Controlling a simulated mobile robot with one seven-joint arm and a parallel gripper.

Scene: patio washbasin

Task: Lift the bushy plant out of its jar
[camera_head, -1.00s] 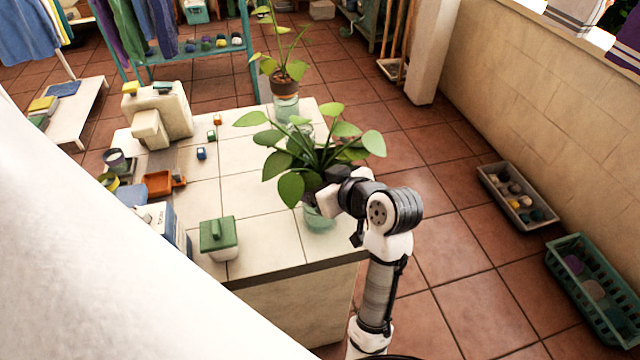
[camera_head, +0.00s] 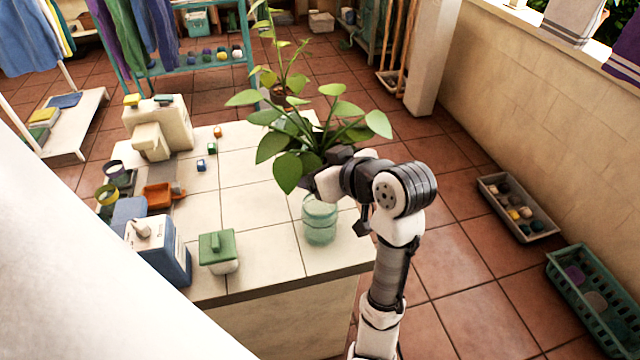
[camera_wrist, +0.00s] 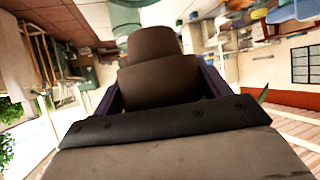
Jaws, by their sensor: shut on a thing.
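The bushy plant (camera_head: 290,168) has broad green leaves and is upright above the worktop in the head view. My gripper (camera_head: 322,178) is shut on its brown pot, at the base of the leaves. The pot (camera_wrist: 160,75) fills the middle of the wrist view between my fingers. The pale green glass jar (camera_head: 320,222) stands upright on the worktop just below my gripper, with its upper part showing. A greenish glass shape, likely the jar, shows at the top of the wrist view. My gripper hides most of the pot in the head view.
A taller plant (camera_head: 283,75) stands behind the bushy one. Crates (camera_head: 595,300) are on the floor at right.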

